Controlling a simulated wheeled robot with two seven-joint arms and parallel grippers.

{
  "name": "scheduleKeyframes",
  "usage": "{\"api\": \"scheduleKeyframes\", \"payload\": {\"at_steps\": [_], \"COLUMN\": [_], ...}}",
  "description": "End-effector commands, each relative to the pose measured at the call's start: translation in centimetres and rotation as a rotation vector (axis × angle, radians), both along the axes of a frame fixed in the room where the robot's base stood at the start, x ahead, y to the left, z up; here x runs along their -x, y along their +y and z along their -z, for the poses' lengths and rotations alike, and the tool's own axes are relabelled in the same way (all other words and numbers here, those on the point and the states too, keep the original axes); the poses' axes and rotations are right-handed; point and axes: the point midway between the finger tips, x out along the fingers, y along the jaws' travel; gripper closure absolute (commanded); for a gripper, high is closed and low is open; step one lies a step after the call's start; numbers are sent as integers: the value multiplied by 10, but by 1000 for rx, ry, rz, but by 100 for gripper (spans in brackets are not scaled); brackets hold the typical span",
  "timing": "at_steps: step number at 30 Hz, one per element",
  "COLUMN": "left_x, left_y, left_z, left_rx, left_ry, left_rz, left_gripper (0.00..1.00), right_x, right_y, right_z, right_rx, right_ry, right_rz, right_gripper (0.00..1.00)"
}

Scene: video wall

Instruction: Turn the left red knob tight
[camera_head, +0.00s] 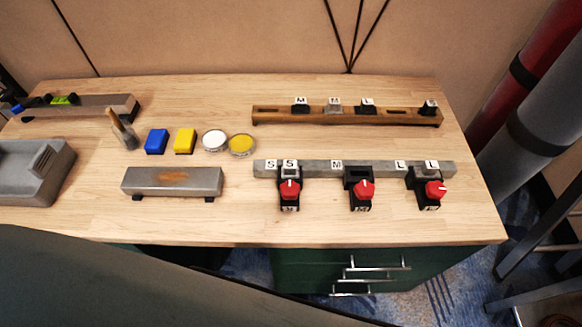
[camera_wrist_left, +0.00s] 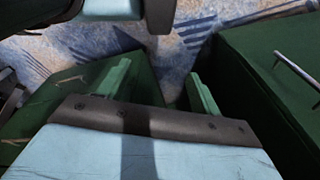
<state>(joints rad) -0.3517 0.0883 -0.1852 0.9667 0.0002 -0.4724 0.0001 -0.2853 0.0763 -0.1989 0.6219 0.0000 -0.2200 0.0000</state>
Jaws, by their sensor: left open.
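The left red knob (camera_head: 289,190) sits on a black block at the left end of a grey rail (camera_head: 320,168) on the workbench. Its white mark points roughly up. The middle red knob (camera_head: 364,189) and the right red knob (camera_head: 436,189) sit on similar black blocks along the same rail. My left gripper (camera_wrist_left: 160,88) shows in the left wrist view with its two green fingers apart and nothing between them. It is over blue carpet beside green cabinets, away from the knobs. Neither gripper shows in the head view.
A wooden rack (camera_head: 345,117) with black and grey pieces stands behind the rail. A grey metal block (camera_head: 172,182), blue box (camera_head: 157,141), yellow box (camera_head: 185,141) and two round tins lie left. Bare benchtop (camera_head: 390,225) fronts the knobs. Green drawers (camera_head: 330,262) are below.

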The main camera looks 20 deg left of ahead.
Motion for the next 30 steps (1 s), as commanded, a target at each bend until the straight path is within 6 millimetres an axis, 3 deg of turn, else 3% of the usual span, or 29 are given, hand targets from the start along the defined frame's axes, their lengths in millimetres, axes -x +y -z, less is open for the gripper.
{"api": "scheduleKeyframes", "payload": {"at_steps": [1,6,9,15,22,24,30], "left_x": [-20,-71,-90,-110,-123,-137,-172], "left_y": [-4,-12,-15,-18,-20,-26,-47], "left_z": [-30,-111,-154,-219,-280,-297,-301], "left_rx": [3,8,10,12,20,56,165], "left_ry": [-19,-54,-71,-93,-113,-107,-39], "left_rz": [-3,-11,-15,-19,-31,-79,-250], "left_gripper": [35,35,35,35,35,35,35], "right_x": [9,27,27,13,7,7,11], "right_y": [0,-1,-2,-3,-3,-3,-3], "right_z": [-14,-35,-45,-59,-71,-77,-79], "right_rx": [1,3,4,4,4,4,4], "right_ry": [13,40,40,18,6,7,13], "right_rz": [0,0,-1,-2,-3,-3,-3], "right_gripper": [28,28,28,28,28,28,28]}}
